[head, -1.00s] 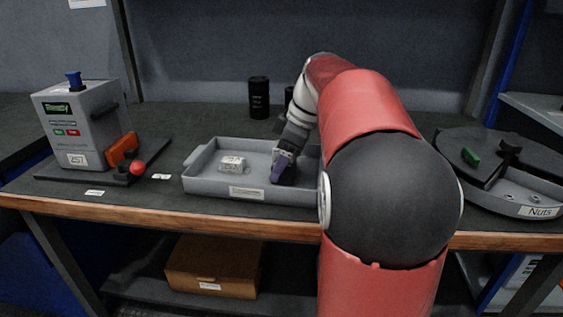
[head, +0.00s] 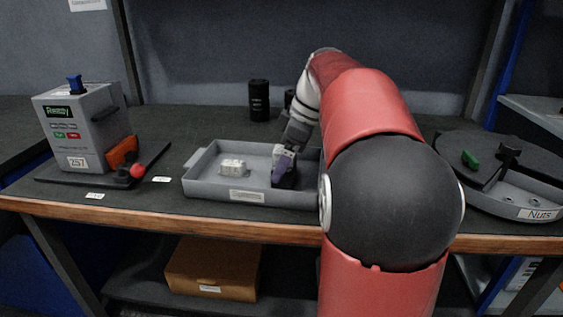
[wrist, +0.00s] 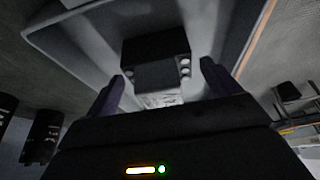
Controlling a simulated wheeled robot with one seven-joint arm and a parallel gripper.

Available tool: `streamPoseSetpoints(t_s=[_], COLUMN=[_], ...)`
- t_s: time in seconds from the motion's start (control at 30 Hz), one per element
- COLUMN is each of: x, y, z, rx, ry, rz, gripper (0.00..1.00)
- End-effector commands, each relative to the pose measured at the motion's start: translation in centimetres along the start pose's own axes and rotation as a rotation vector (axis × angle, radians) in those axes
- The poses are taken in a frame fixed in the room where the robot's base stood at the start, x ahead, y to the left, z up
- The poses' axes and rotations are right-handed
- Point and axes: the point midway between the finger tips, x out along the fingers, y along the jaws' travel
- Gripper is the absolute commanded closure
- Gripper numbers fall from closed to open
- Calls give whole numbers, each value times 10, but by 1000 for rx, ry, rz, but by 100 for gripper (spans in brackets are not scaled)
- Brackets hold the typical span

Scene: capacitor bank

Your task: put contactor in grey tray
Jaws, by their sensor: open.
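The grey tray (head: 205,190) sits at the front middle of the bench; its wall also shows in the wrist view (wrist: 75,40). My gripper (head: 284,172) is down in its right half, with purple fingers. In the wrist view my gripper (wrist: 162,85) is open, one finger on each side of a dark block with silver terminals (wrist: 157,55), which I take to be the contactor. In the head view the contactor is mostly hidden by the fingers. I cannot tell whether it touches a finger or the tray floor.
A small whitish block (head: 233,164) lies in the tray's left half. A grey tester box (head: 72,130) with an orange part and red knob stands left. A black cylinder (head: 259,100) stands behind the tray. A round bin labelled Nuts (head: 500,195) is at right.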

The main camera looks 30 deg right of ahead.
Motion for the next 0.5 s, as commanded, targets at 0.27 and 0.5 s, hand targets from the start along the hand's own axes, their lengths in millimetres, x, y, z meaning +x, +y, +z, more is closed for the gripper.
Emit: streamPoseSetpoints(t_s=[0.27, 0.5], x=[-63, -98], y=[1, 0], z=[-1, 0], rx=[1, -1], ry=[0, 0], rz=[4, 2], gripper=[11, 11])
